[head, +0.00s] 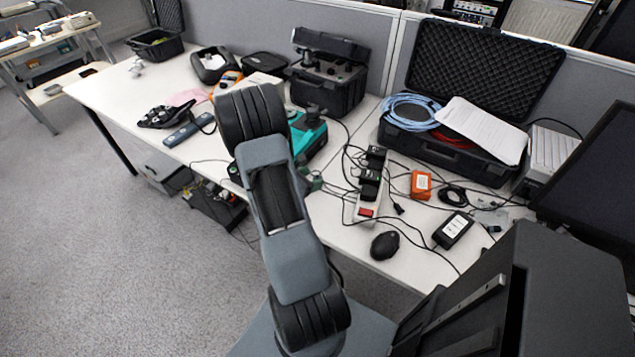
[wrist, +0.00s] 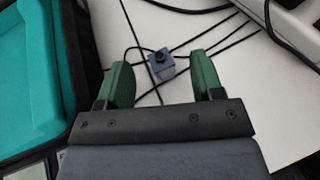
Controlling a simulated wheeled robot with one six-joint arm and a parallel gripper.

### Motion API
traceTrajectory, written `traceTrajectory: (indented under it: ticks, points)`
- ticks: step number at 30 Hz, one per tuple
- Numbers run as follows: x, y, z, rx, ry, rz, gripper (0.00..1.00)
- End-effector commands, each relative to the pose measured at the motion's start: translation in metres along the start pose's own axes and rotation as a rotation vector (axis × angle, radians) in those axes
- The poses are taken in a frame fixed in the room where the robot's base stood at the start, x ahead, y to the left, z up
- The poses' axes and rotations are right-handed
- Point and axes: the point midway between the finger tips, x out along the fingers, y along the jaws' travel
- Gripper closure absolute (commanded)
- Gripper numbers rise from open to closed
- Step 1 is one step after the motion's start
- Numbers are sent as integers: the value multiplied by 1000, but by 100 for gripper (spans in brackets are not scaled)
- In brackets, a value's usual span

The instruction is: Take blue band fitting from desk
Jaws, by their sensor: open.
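In the wrist view, a small blue-grey block with a black round knob on top, likely the blue band fitting (wrist: 161,68), sits on the white desk (wrist: 130,20) among black cables. My gripper (wrist: 163,76) is open, with its two green fingers apart. The fitting shows between and slightly beyond the fingertips, with space on both sides. I cannot tell the height gap or whether they touch. In the head view, my arm covers this part of the desk, and only a bit of the green fingers (head: 312,183) shows. I cannot make out the fitting there.
A teal case (head: 306,137) stands close left of the gripper in the wrist view (wrist: 30,70). A power strip (head: 369,190) with plugs lies to the right. Black cables cross the desk around the fitting. An orange box (head: 420,185) and black mouse (head: 384,245) lie further right.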

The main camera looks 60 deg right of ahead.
Motion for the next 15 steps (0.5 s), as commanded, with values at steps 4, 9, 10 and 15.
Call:
traceTrajectory:
  ticks: [4,9,10,15]
  points:
    - [13,0,0,0,1,-3,39]
    - [37,0,0,2,1,-4,39]
    - [40,0,0,2,1,-3,39]
    - [52,0,0,1,0,-1,39]
